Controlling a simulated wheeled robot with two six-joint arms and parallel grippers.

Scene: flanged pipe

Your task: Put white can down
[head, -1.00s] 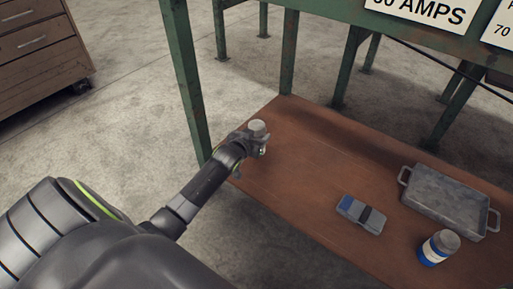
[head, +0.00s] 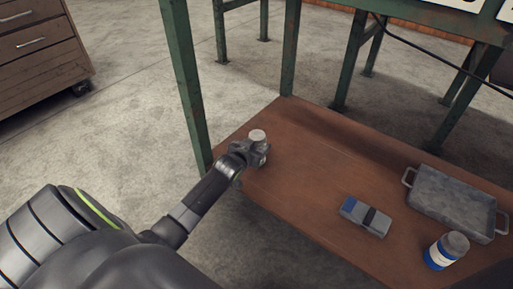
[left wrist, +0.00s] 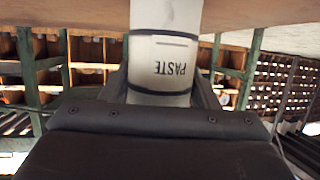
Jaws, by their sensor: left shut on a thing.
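The white can (head: 257,136) is at the far left end of the brown shelf (head: 290,200). My left gripper (head: 256,152) is shut on it, and only its pale top and a little of its side show in the head view. In the left wrist view the can (left wrist: 164,60) fills the top middle between the two fingers and reads "PASTE". The picture there is upside down, and the can meets the brown surface at the top edge. I cannot tell whether it rests fully on the shelf. My right gripper is not in view.
A grey blue-ended box (head: 366,216), a blue-and-white jar with a grey lid (head: 446,251) and a grey metal tray with handles (head: 453,200) stand on the right part of the shelf. Green legs (head: 186,80) rise at its corners. The shelf between gripper and box is clear.

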